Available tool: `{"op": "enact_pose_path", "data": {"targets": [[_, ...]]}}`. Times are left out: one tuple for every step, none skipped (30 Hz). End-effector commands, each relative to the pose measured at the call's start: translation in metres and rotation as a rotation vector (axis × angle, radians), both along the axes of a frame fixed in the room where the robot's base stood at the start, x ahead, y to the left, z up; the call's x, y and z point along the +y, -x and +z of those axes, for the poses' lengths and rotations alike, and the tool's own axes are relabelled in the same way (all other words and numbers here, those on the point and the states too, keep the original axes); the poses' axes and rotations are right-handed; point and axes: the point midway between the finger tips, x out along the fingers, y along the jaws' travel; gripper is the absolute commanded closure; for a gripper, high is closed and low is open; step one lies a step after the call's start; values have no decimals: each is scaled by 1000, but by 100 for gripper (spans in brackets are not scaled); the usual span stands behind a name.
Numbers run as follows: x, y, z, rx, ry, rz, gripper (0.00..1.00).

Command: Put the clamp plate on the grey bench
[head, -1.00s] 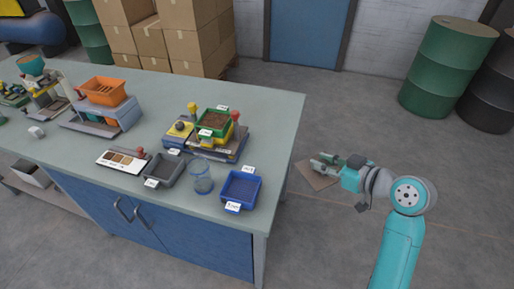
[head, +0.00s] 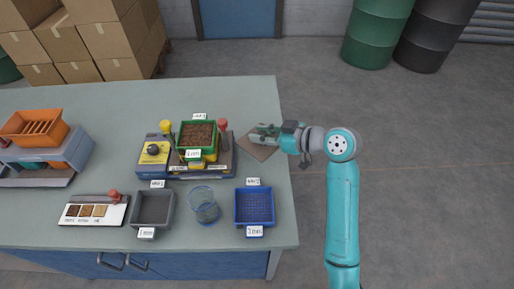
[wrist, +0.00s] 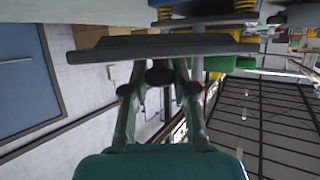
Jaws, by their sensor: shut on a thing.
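The clamp plate (head: 262,151) is a flat brownish square, partly hidden under my gripper in the head view. It shows edge-on as a dark slab in the wrist view (wrist: 165,48). My gripper (head: 262,135) is shut on the plate, its fingers at the plate's edge in the wrist view (wrist: 160,78). The grey bench (head: 235,100) has a grey-green top and blue doors below. In the head view the plate overlaps the bench top just inside its right edge. I cannot tell whether it touches the top.
Left of the plate stands a fixture with a green soil-filled tray (head: 198,135) and red and yellow knobs. A blue tray (head: 254,207), a clear beaker (head: 203,205) and a grey tray (head: 153,208) stand along the front. The back right of the top is clear.

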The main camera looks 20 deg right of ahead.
Motion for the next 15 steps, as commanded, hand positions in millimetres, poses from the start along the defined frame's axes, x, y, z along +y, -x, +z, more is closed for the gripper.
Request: {"op": "enact_pose_path", "data": {"targets": [[0, 0, -8, 2, -1, 0, 100], [0, 0, -13, 2, -2, -1, 100], [0, 0, -18, 1, -1, -1, 100], [0, 0, -20, 1, -1, 1, 100], [0, 0, -22, 0, 0, 0, 100], [0, 0, -24, -1, -1, 0, 100], [0, 0, -26, -2, -1, 0, 100], [0, 0, -27, -2, -1, 0, 100], [0, 0, -30, -2, -1, 0, 100], [0, 0, -32, -1, -1, 0, 100], [0, 0, -36, 0, -2, 1, 100], [0, 0, -42, 3, -2, 0, 100], [0, 0, -46, 2, -2, 1, 100], [0, 0, -49, 1, -1, 1, 100], [0, 0, -55, 1, -2, 0, 100]]}}
